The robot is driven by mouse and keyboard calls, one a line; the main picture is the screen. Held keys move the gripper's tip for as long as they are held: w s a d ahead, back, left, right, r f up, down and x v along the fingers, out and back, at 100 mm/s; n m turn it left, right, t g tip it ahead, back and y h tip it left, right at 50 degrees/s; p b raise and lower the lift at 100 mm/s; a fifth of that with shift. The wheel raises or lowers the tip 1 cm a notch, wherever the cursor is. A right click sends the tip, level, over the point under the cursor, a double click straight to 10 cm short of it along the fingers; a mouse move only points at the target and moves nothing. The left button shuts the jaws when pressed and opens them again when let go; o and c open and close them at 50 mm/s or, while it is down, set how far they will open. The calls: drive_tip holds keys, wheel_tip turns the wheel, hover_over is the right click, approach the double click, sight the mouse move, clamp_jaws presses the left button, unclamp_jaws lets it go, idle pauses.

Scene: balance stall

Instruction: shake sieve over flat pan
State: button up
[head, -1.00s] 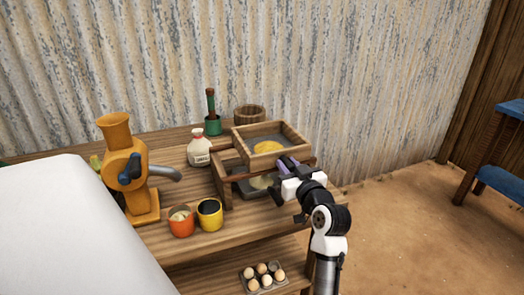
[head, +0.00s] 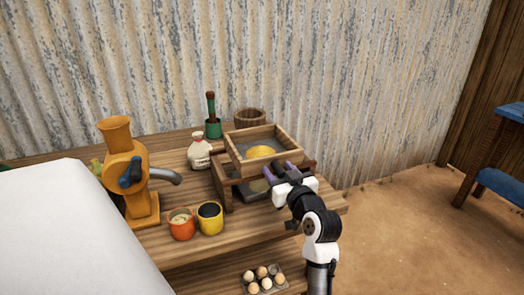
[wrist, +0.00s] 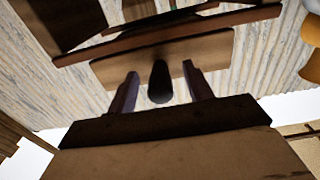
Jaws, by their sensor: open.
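The sieve (head: 283,133) is a square wooden frame with a yellow heap (head: 262,151) in it. It sits above a wooden stand (head: 222,183). The flat pan (head: 253,190) shows as a grey patch under the sieve, mostly hidden by the sieve and my gripper. My gripper (head: 280,168) is at the sieve's front side with its purple fingers apart. In the wrist view a dark round handle (wrist: 160,82) lies between the two open fingers, end towards me, with a gap on each side.
An orange mill (head: 125,165) stands left on the table, with an orange cup (head: 181,226) and a yellow cup (head: 210,221) in front. Several eggs (head: 262,273) lie on the lower shelf.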

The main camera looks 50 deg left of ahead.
drive_tip(key=shift+d, duration=0.1)
drive_tip(key=shift+b+v, duration=0.5)
drive_tip(key=shift+v, duration=3.4)
